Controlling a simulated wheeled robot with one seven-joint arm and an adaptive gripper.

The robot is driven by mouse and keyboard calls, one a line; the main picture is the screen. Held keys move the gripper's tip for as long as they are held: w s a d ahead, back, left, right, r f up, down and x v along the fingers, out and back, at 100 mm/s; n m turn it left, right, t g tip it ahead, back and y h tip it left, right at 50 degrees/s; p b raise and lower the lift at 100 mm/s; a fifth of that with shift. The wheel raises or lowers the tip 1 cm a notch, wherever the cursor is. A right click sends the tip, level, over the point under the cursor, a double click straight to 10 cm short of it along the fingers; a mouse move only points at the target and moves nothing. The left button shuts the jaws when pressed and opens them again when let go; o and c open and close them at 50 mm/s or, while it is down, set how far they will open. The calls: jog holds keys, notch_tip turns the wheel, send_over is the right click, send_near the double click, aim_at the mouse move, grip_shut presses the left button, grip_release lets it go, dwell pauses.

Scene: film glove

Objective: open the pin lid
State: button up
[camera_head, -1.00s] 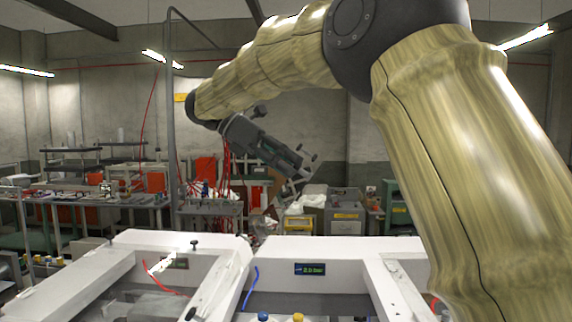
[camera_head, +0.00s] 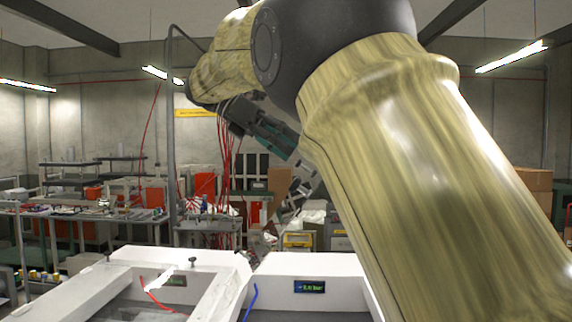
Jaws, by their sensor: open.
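Two white machine frames stand at the bottom of the head view. I cannot make out which part is the pin lid. My gripper (camera_head: 297,168) hangs in the air above and behind the frames, angled down to the right. It is open and appears empty; my arm partly hides its fingers.
A grey upright post (camera_head: 171,150) and hanging red cables (camera_head: 226,150) stand near my gripper. Benches with clutter (camera_head: 70,215) line the back left. Cardboard boxes (camera_head: 537,182) stand at the right. My arm covers much of the right side.

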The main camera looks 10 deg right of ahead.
jog(key=shift+r, duration=1)
